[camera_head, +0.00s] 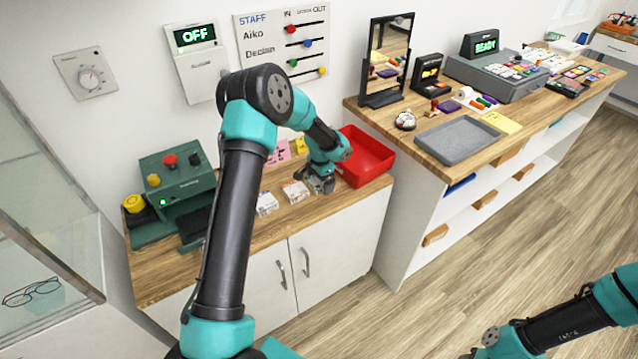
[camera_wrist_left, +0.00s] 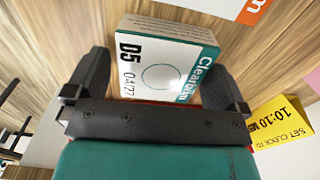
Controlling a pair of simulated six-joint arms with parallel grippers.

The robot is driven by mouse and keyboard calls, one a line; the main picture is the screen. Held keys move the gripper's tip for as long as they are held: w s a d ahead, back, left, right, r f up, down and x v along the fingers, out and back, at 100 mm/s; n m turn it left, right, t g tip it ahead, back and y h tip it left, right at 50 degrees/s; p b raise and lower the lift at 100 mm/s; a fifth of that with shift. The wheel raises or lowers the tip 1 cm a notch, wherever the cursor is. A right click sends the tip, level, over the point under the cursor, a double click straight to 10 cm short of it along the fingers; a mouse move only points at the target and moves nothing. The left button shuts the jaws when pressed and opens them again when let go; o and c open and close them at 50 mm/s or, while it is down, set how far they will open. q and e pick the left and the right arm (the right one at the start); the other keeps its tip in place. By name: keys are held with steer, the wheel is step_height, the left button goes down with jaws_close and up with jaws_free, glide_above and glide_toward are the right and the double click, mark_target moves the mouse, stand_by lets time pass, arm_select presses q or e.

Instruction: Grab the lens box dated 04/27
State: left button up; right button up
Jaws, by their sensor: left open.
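A white and teal lens box marked D5 and 04/27 (camera_wrist_left: 150,62) lies in the left wrist view between the two black fingers of my left gripper (camera_wrist_left: 160,75). The gripper is open, with a visible gap to the finger on the left; contact on the right is unclear. In the head view, my left gripper (camera_head: 320,184) is low over the wooden counter, beside small lens boxes (camera_head: 294,192) (camera_head: 267,203). It hides what is directly under it there, and dates are too small to read. My right gripper is out of view.
Another box with an orange patch (camera_wrist_left: 225,8) lies past the dated box. A yellow note (camera_wrist_left: 282,122) lies to the right. A red bin (camera_head: 368,160) stands right of my gripper, and a green machine (camera_head: 178,180) stands at the counter's left.

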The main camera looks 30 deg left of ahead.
arm_select(q)
steer(key=shift+c, duration=0.4)
steer(key=c, duration=0.8)
steer(key=shift+r, duration=0.1)
steer(key=shift+r, duration=1.5)
steer(key=shift+s+d+r, duration=0.15)
steer(key=shift+s+r, duration=0.05)
steer(key=shift+r, duration=0.05)
steer(key=s+d+r, duration=0.1)
steer(key=s+d, duration=0.7)
steer(key=s, duration=0.5)
steer(key=shift+s+r, duration=0.15)
